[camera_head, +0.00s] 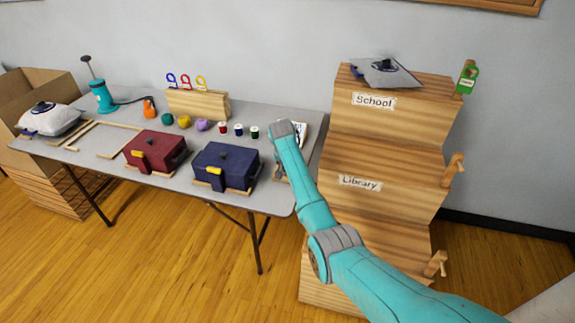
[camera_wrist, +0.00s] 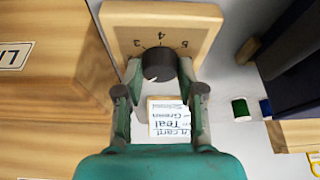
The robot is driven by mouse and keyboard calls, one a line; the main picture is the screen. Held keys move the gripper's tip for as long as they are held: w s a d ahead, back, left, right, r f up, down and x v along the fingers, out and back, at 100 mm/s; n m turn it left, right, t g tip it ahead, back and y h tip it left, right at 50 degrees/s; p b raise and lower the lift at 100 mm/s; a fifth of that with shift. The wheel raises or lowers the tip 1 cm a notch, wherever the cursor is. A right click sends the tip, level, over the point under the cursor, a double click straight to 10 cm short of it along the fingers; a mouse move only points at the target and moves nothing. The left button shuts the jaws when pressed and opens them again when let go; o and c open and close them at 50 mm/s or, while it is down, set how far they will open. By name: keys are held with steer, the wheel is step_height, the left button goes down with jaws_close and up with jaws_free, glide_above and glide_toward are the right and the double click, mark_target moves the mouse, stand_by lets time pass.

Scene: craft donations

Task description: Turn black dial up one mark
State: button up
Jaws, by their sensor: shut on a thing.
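The black dial (camera_wrist: 158,64) sits on a wooden board (camera_wrist: 120,18) with numbers printed in an arc beyond it; 3, 4 and 5 can be made out. My gripper (camera_wrist: 160,76) has one finger on each side of the dial and is shut on it. I cannot tell which number the dial points to. In the head view my teal arm reaches to the right end of the table and hides the dial and most of the gripper. A white printed card (camera_wrist: 170,118) shows between the fingers, with "Teal" and "Green" on it.
A stepped wooden stand (camera_head: 385,150) labelled School and Library rises close right of my arm. Left on the grey table (camera_head: 200,205) are a blue box (camera_head: 226,165), a red box (camera_head: 155,150) and small spools (camera_head: 238,130).

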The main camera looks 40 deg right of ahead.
steer(key=shift+m, duration=0.5)
steer(key=o, duration=1.1)
steer(key=shift+o, duration=0.2)
steer(key=shift+r, duration=0.1)
steer(key=v, duration=1.1)
steer(key=shift+a+r, duration=0.25)
steer(key=shift+r, duration=0.1)
